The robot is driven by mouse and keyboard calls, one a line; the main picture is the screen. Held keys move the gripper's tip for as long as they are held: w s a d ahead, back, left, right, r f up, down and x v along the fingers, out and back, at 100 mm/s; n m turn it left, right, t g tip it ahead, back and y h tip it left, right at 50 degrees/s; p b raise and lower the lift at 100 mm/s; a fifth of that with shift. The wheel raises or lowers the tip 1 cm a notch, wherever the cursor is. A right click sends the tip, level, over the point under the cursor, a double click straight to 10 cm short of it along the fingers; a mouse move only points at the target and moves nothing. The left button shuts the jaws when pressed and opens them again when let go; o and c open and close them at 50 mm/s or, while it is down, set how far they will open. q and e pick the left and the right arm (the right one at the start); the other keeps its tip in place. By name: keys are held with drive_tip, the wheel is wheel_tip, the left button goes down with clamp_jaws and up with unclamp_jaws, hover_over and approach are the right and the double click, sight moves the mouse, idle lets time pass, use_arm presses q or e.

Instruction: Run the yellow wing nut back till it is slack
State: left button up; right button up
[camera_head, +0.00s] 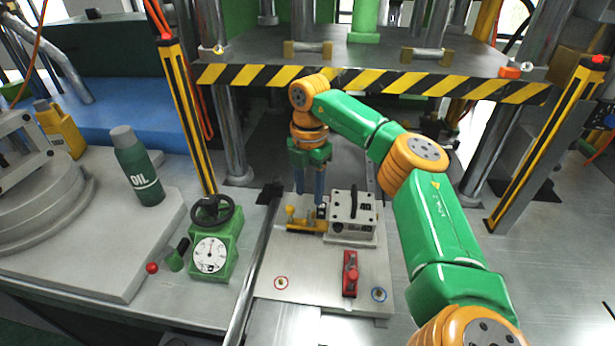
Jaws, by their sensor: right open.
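A yellow part (303,225) lies low at the left side of a grey metal mould block (352,212) on the work plate. The yellow wing nut appears to belong to it, but its wings are too small to make out clearly. My right gripper (310,194) comes down from above with two blue-grey fingers. It is open, with its fingertips just above and beside the yellow part. I cannot tell whether they touch it. Nothing shows between the fingers. My left gripper is not in view.
The work plate (268,281) also bears a red clamp (350,274). A green gauge with a black handwheel (211,245) and an oil bottle (138,165) stand to the left. A striped press plate (375,82) hangs behind, between yellow posts. Bare metal table lies at right.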

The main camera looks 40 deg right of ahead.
sight(309, 215)
drive_tip(key=f, duration=0.1)
drive_tip(key=s+a+f, duration=0.1)
drive_tip(key=f, duration=0.2)
drive_tip(key=shift+s+a+p, duration=0.25)
drive_tip(key=shift+s+p, duration=0.1)
drive_tip(key=shift+p, duration=0.05)
drive_tip(key=shift+w+d+f, duration=0.1)
drive_tip(key=shift+f, duration=0.35)
drive_tip(key=shift+w+d+f, duration=0.1)
drive_tip(key=shift+f, duration=0.3)
drive_tip(key=shift+w+d+f, duration=0.1)
drive_tip(key=shift+w+f, duration=0.05)
drive_tip(key=shift+f, duration=0.05)
drive_tip(key=shift+r, duration=0.15)
clamp_jaws()
